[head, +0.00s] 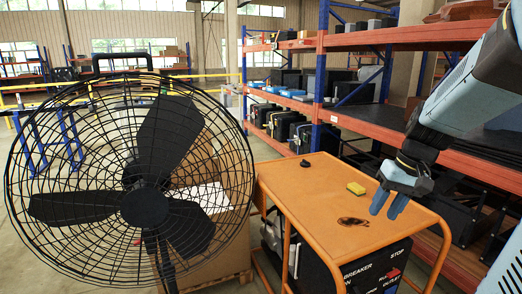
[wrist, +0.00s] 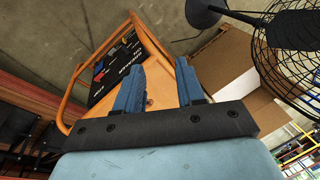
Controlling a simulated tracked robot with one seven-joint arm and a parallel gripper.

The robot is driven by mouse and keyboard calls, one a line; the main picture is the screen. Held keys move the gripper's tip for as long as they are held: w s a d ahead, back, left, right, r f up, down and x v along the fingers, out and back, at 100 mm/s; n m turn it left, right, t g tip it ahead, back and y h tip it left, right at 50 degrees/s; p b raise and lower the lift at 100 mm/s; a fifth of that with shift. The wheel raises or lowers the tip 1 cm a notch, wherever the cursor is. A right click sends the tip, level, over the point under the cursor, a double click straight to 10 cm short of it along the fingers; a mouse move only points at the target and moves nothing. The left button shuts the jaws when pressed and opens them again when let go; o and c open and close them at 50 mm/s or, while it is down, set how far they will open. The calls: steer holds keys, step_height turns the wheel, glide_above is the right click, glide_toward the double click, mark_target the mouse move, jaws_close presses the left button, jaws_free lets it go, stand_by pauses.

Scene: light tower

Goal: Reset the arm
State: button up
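My gripper (head: 389,203) hangs from my blue arm at the right of the head view, pointing down above the right side of an orange generator (head: 310,200). In the wrist view its two blue fingers (wrist: 158,88) are spread apart with nothing between them. The generator's orange top (wrist: 165,80) shows behind the fingers there. A small yellow block (head: 356,188) lies on the generator top, left of my gripper and apart from it. A dark oval mark or opening (head: 353,221) and a black cap (head: 305,163) are also on the top.
A large black fan (head: 144,205) stands at the left front. Cardboard boxes (head: 205,205) on a pallet sit behind it. Orange and blue shelving (head: 323,75) with cases runs along the back and right, close to my arm.

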steer(key=s+a+r+t+h, duration=0.2)
steer(key=s+a+r+t, duration=0.2)
steer(key=s+r, duration=0.3)
steer(key=shift+s+a+r+n+t+h, duration=0.35)
steer(key=shift+s+a, duration=0.4)
steer(key=shift+s, duration=0.6)
